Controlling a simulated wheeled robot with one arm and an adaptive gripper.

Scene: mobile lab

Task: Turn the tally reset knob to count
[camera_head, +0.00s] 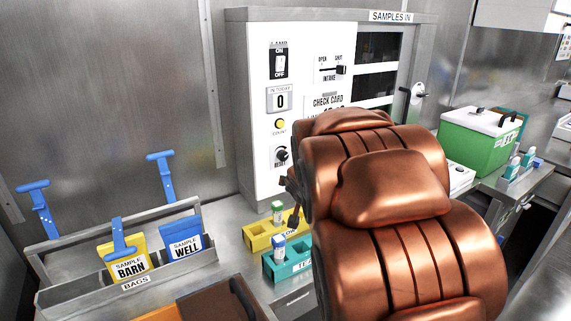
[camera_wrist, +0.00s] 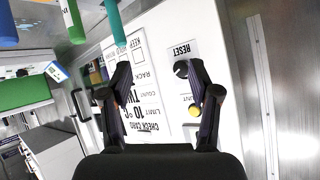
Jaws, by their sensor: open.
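The tally reset knob (camera_head: 282,155) is a round black knob on the white front of the samples cabinet. COUNT is printed above it and RESET below. Its pointer direction is too small to tell. In the wrist view, which is turned over, the knob (camera_wrist: 181,69) shows below the word RESET, just inside the right finger's tip. My gripper (camera_wrist: 158,72) is open and empty, facing the panel, with the knob nearer the right finger. In the head view, only a dark part of my gripper (camera_head: 291,188) shows, low and right of the knob; my copper arm hides the rest.
A yellow button (camera_head: 280,124) and a counter (camera_head: 281,101) reading 0 sit above the knob. The lamp switch (camera_head: 279,62) and intake lever (camera_head: 340,70) are higher. A yellow rack (camera_head: 256,243) and a teal rack (camera_head: 272,270) stand on the counter below. A bag holder (camera_head: 60,294) is at left.

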